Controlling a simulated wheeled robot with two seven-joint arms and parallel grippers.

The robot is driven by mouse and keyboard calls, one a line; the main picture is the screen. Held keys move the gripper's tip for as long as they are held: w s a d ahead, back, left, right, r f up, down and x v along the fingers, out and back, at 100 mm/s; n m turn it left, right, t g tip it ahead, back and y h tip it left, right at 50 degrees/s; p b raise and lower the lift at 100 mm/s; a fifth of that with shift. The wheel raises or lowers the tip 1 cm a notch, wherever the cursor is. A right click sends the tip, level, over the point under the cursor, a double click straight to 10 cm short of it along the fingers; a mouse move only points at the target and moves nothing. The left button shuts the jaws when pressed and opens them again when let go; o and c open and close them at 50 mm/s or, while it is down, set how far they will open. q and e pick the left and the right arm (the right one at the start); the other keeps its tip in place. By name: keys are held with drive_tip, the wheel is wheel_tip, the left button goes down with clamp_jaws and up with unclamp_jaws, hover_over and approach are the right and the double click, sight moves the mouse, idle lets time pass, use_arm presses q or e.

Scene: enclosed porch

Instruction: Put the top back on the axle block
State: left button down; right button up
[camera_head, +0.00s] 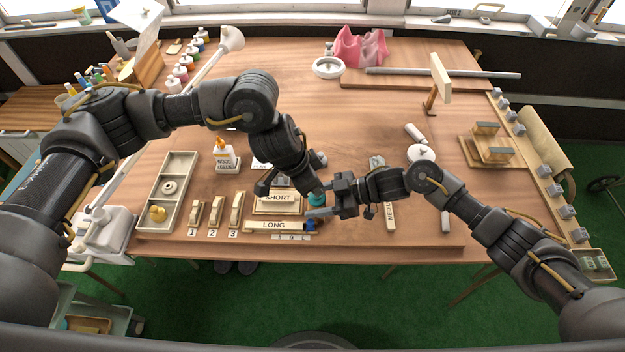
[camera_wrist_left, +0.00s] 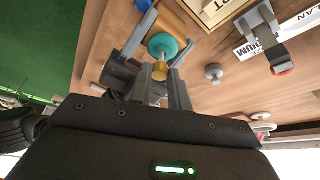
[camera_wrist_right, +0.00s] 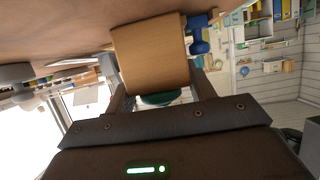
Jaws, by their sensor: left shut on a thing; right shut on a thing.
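A teal disc (camera_head: 317,200) is between the two grippers, low over the front of the bench. It also shows in the left wrist view (camera_wrist_left: 163,46), with a small brass piece (camera_wrist_left: 160,70) at its middle. My left gripper (camera_wrist_left: 159,82) is shut on the brass piece from above. Wooden blocks marked LONG (camera_head: 260,226) and SHORT (camera_head: 293,207) lie close by. I cannot tell which is the axle block.
A blue piece (camera_head: 310,225) is at the LONG block's right end.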

use_arm(q)
drive_tip(key=shift+f, duration=0.4)
drive_tip(key=shift+f, duration=0.55)
